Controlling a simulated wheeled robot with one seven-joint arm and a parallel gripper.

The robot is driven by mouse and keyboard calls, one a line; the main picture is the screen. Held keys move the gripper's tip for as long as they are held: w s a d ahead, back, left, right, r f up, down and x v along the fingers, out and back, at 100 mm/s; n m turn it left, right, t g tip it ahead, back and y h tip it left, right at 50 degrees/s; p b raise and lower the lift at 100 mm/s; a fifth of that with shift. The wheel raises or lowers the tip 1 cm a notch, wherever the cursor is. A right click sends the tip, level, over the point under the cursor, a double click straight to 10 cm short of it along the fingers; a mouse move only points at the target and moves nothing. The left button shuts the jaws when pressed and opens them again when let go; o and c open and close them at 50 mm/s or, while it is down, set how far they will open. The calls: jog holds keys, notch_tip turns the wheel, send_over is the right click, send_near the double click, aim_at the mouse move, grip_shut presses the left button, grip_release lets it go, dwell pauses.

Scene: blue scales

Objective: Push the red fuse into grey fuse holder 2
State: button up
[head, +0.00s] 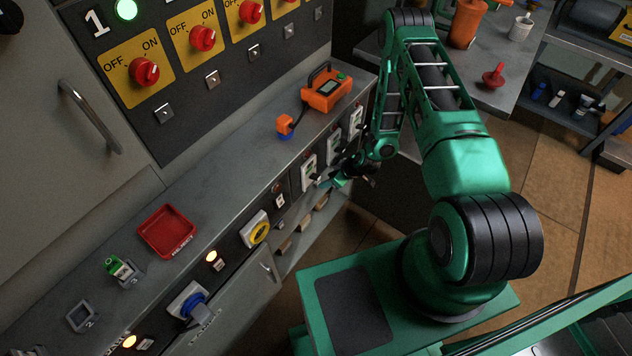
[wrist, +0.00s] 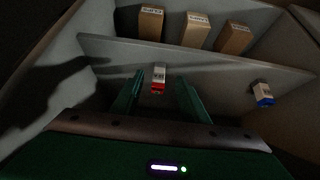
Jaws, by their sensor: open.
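The red fuse (wrist: 158,79), white with a red end, shows in the wrist view against a grey ledge inside a compartment. My gripper (wrist: 160,98) is open, its two green fingers on either side of the fuse; I cannot tell whether they touch it or how deep it sits between them. In the head view my gripper (head: 336,182) is low at the cabinet front, and the red fuse cannot be made out. An empty grey fuse holder (head: 80,316) with a mark like a 2 stands on the worktop at lower left. Another holder (head: 130,276) beside it bears a green fuse (head: 116,267).
A blue-and-white fuse (wrist: 263,93) is at right in the wrist view, with several brown boxes (wrist: 196,30) behind. In the head view, a red tray (head: 167,231) and an orange device (head: 325,90) sit on the worktop. Sockets and plugs line the cabinet front.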

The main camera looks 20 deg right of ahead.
jog(key=shift+w+a, duration=0.8)
jog(key=shift+w, duration=0.25)
jog(key=shift+x, duration=1.05)
jog(key=shift+w+a+f, duration=0.2)
jog(key=shift+w+f, duration=0.15)
jog(key=shift+f, duration=0.05)
grip_shut()
